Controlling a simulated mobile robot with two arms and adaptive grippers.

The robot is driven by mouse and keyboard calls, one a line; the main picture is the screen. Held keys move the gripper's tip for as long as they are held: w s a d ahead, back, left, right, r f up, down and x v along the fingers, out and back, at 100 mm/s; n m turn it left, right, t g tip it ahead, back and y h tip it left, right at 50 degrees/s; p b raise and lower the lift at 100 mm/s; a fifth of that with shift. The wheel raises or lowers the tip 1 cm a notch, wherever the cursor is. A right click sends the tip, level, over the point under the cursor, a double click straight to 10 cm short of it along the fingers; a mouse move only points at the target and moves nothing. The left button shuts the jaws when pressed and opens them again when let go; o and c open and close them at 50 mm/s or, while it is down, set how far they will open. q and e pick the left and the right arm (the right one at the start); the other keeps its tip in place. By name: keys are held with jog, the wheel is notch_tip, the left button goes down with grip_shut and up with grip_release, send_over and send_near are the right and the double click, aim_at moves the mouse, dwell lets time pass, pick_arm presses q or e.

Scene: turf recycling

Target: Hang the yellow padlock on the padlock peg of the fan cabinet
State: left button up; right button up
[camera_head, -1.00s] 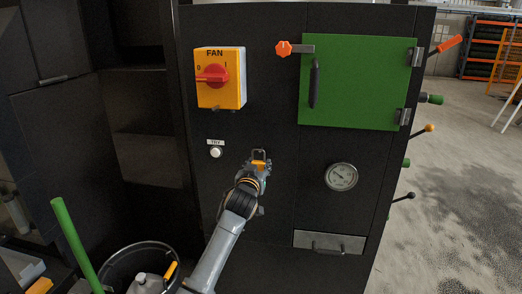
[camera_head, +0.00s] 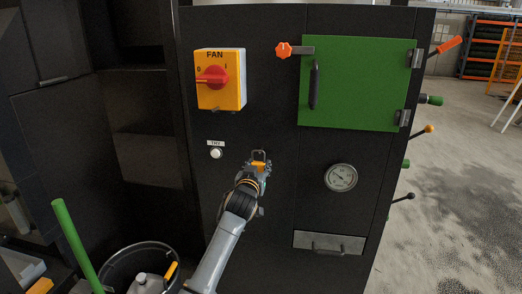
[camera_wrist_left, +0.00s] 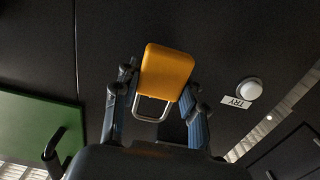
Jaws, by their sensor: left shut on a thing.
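My left gripper (camera_head: 260,166) is in front of the black cabinet front (camera_head: 275,115), right of the white TRY button (camera_head: 215,153). It is shut on the yellow padlock (camera_wrist_left: 167,72), which sits between the two fingers in the left wrist view. Its metal shackle (camera_wrist_left: 151,108) shows there below the body; that view is upside down. In the head view the shackle (camera_head: 259,154) points up. The yellow switch box (camera_head: 232,92) marked FAN, with a red knob, is above and left of the gripper. I cannot clearly make out the peg. My right gripper is not in view.
A green door (camera_head: 360,85) with a black handle is at upper right. A round gauge (camera_head: 341,177) and a metal drawer (camera_head: 329,243) are right of the gripper. A black bin (camera_head: 148,250) stands at lower left, beside a green pole (camera_head: 75,243).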

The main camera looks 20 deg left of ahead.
pick_arm(q)
jog(key=shift+w, duration=0.3)
dwell(0.4)
jog(key=shift+w+a+b, duration=0.15)
jog(key=shift+w+b, duration=0.15)
jog(key=shift+b+x, duration=0.5)
jog(key=shift+x, duration=0.35)
dwell(0.5)
jog(key=shift+w+a+f+b, duration=0.1)
jog(key=shift+w+f+b, duration=0.2)
jog(key=shift+b, duration=0.1)
jog(key=shift+b, duration=0.5)
dwell(0.8)
dwell(0.6)
